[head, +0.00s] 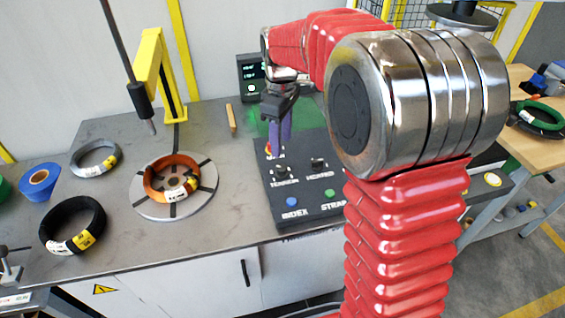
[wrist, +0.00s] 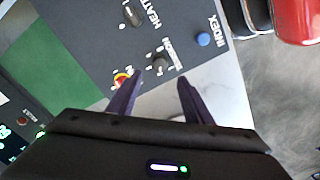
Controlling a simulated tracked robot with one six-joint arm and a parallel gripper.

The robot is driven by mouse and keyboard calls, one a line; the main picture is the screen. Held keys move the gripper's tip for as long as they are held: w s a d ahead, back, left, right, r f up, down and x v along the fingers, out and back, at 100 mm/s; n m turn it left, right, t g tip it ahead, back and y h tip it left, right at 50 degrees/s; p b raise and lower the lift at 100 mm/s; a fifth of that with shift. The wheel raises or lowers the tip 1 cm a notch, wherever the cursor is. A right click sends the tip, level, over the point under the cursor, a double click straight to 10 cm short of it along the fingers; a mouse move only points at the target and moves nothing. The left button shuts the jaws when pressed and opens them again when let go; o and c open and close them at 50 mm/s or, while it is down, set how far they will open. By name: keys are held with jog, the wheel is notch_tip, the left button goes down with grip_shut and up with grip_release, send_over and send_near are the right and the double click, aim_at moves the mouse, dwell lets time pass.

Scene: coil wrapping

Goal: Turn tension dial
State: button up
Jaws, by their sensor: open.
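The tension dial (head: 281,172) is a small black knob on the dark control panel (head: 301,204), in the head view. In the wrist view the tension dial (wrist: 160,61) lies just beyond and between the two dark purple fingers of my gripper (wrist: 156,82). My gripper (head: 280,132) is open and empty above the panel's back left part in the head view. The fingers look apart from the dial; their exact height above it is hard to tell.
A red and yellow button (wrist: 122,79) is close to one fingertip. A second knob (head: 318,164), a blue button (head: 292,202) and a green button (head: 329,193) share the panel. A turntable (head: 150,208) with an orange coil (head: 159,193) stands to the left.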

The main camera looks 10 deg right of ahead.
aim_at(282, 167)
notch_tip(282, 167, down, 9)
jog(key=shift+f, duration=0.1)
dwell(0.3)
jog(key=c, duration=1.1)
